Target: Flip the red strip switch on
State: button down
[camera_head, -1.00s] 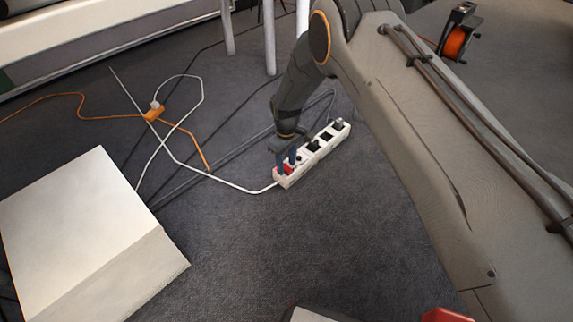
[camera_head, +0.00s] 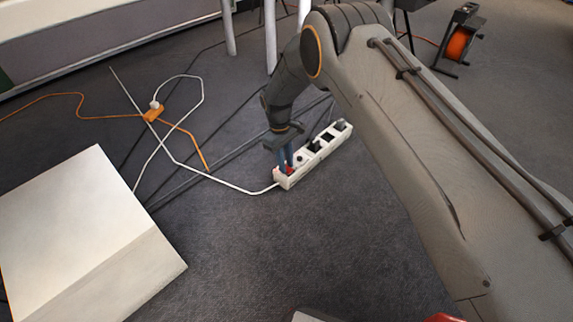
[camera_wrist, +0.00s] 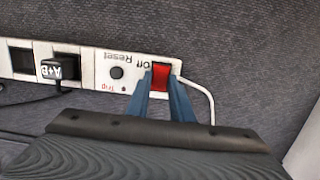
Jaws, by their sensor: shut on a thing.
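The white power strip (camera_head: 304,163) lies on the dark carpet, and it also shows in the wrist view (camera_wrist: 100,66). Its red switch (camera_wrist: 160,76) sits at the end where the white cord leaves, beside a round reset button (camera_wrist: 116,72) and "Off", "Reset" and "Trip" lettering. My gripper (camera_wrist: 159,82) has its blue fingers at either side of the red switch, shut on it. In the head view my gripper (camera_head: 286,161) comes down on the strip's near end and partly hides the switch (camera_head: 289,170). I cannot tell which way the switch is tilted.
A white cord (camera_head: 228,184) and an orange cord (camera_head: 187,135) with an orange connector (camera_head: 152,114) cross the carpet. A white box (camera_head: 75,230) stands at left, an orange cable reel (camera_head: 458,42) at upper right.

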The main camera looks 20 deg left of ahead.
jog(key=c, duration=1.6)
grip_release()
jog(key=shift+o, duration=0.2)
notch_tip(320, 180, up, 8)
jog(key=a+p, duration=0.1)
jog(key=p, duration=0.2)
jog(key=shift+w+f+p, duration=0.15)
jog(key=shift+w+p, duration=0.05)
jog(key=shift+p, duration=0.1)
